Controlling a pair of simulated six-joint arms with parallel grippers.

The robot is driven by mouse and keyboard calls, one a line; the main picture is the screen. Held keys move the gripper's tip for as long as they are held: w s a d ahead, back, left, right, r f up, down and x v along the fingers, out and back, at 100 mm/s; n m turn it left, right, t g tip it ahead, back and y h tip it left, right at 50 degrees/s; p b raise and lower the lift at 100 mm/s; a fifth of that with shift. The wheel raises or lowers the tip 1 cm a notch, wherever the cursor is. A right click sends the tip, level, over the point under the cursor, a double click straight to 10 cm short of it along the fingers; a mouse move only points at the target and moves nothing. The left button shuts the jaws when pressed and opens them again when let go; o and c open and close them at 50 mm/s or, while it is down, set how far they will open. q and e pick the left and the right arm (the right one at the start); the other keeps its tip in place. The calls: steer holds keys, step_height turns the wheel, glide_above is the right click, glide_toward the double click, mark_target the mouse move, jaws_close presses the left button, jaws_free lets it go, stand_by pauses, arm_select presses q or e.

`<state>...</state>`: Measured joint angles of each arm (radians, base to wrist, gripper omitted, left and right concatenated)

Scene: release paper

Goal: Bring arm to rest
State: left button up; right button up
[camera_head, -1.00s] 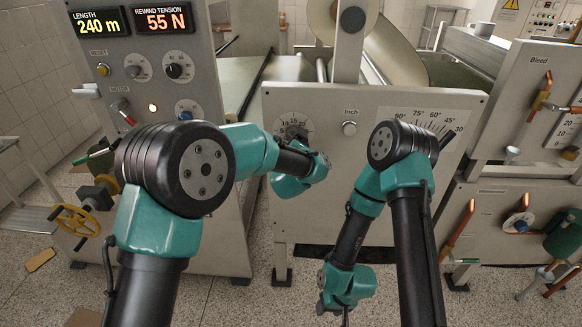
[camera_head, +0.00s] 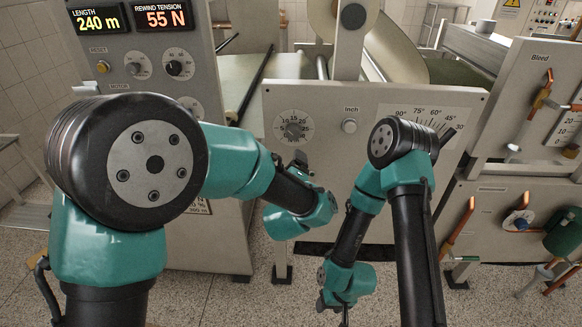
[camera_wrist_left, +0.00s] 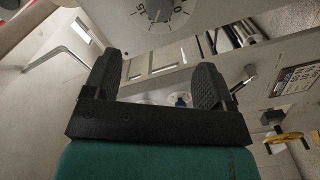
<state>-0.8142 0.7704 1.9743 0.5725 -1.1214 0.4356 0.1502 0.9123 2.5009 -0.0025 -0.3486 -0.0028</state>
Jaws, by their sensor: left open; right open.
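My left arm comes in large from the left in the head view, and its teal wrist hangs before the grey front panel (camera_head: 400,175). In the left wrist view my left gripper (camera_wrist_left: 156,75) is open, with two black fingers apart and nothing between them. The numbered dial (camera_head: 293,127) is in full view just above the left wrist; part of a dial (camera_wrist_left: 160,8) also shows beyond the left fingers. My right gripper (camera_head: 333,310) points down at the bottom of the head view, small and partly hidden by its wrist; it is open and appears empty.
A control cabinet (camera_head: 190,70) with lit displays stands at the left. The Inch button (camera_head: 349,126) and an angle scale (camera_head: 425,120) are on the front panel. A valve panel (camera_head: 500,210) with copper-coloured handles is at the right. Open floor (camera_head: 225,300) shows below.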

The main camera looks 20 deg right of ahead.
stand_by(0.3)
arm_select(q)
steer(key=s+a+f+m+g+y, duration=0.15)
steer(key=a+f+m+g, duration=0.45)
steer(key=a+f, duration=1.85)
steer(key=s+a+f+g, duration=0.5)
steer(key=s+a+f, duration=0.2)
steer(key=s, duration=0.3)
steer(key=s+a+f+g, duration=0.5)
steer(key=s+a+f, duration=0.2)
steer(key=s, duration=0.3)
steer(key=shift+s+f, duration=0.3)
steer(key=shift+f, duration=0.15)
arm_select(e)
steer(key=shift+c, duration=0.2)
